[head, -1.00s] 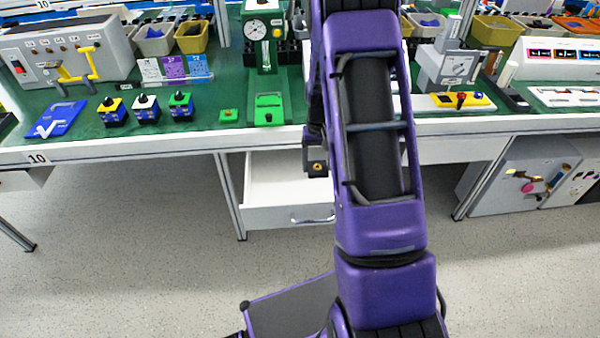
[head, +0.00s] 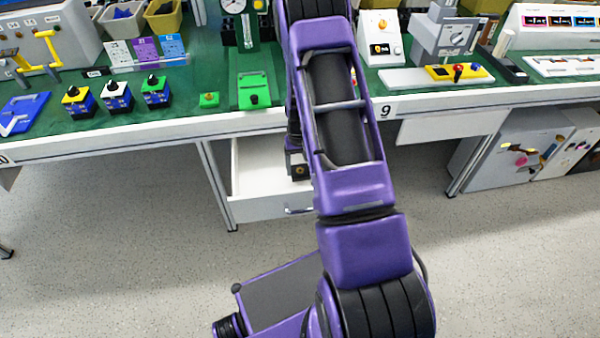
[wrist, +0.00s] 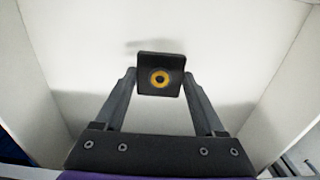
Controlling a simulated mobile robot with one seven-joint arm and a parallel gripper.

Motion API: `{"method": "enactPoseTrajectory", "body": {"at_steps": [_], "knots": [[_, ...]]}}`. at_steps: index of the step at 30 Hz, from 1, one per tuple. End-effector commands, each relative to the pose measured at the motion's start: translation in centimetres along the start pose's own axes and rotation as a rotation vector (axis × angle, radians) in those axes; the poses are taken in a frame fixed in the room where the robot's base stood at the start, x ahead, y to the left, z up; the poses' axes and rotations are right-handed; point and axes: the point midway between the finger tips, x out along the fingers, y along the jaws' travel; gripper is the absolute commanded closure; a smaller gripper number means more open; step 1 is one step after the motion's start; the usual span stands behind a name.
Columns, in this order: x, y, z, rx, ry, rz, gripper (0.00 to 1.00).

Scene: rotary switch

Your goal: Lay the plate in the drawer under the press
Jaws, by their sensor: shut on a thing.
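In the head view the plate (head: 300,172) shows below my arm, over the open white drawer (head: 253,165). In the wrist view the drawer's floor (wrist: 90,50) and side walls surround the plate, and shadows fall on the floor. I cannot tell the plate's exact height above it. The green press (head: 252,92) stands on the bench above the drawer, its right side partly behind my arm.
The bench's front edge (head: 130,140) runs just above the drawer. A grey cabinet (head: 510,150) is under the bench at right. The drawer floor around the plate looks bare.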

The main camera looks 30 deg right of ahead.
Motion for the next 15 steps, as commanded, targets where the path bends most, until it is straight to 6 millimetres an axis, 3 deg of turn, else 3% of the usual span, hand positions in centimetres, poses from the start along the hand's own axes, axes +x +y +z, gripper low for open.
{"method": "enactPoseTrajectory", "body": {"at_steps": [4, 15], "knots": [[2.3, 0.0, 0.1, 0.001, -0.002, 0.0, 0.95], [2.7, 0.0, 0.0, 0.0, -0.001, 0.0, 0.95]]}}
